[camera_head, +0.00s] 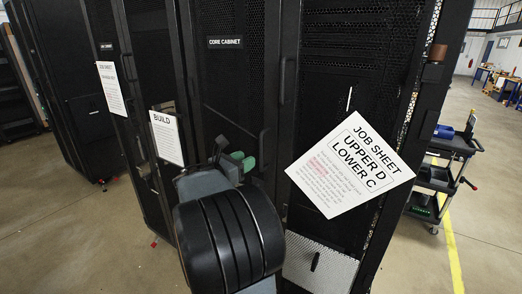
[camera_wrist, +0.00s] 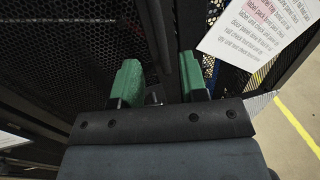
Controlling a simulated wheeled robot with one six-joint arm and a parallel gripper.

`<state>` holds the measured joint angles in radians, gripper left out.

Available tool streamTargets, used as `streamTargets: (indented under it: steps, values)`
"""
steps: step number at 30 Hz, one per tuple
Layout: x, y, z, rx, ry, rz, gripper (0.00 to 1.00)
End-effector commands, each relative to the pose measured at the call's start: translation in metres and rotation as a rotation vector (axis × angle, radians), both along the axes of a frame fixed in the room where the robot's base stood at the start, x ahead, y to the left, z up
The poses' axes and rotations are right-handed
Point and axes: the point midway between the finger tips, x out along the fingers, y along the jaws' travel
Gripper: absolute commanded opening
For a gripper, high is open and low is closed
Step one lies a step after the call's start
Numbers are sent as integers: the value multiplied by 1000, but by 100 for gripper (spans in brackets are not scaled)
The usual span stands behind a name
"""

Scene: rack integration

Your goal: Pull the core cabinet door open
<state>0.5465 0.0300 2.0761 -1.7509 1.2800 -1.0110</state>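The core cabinet door (camera_head: 228,85) is a black mesh panel with a "CORE CABINET" label (camera_head: 225,42) near its top. It looks shut or nearly so. A dark upright handle-like bar (camera_head: 287,80) is at its right edge. My gripper (camera_head: 243,160) is in front of the door's lower part, partly hidden by my own wrist. In the wrist view my gripper (camera_wrist: 161,82) has its two green fingers wide apart. A dark upright bar (camera_wrist: 188,70) shows near the right finger, and I cannot tell whether they touch. Nothing is visibly clamped.
A tilted white job sheet (camera_head: 350,165) hangs right of my gripper, and a "BUILD" sheet (camera_head: 166,137) hangs left. A black cart (camera_head: 440,170) stands at right, near a yellow floor line (camera_head: 450,250).

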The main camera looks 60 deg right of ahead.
Motion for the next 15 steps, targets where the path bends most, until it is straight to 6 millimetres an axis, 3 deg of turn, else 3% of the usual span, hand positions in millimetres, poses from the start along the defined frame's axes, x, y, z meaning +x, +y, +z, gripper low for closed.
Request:
streamTargets:
  steps: [6, 15]
  values:
    - [-9, -40, 2, 1, 0, -4, 40]
    - [-15, -71, 0, 1, -2, -1, 40]
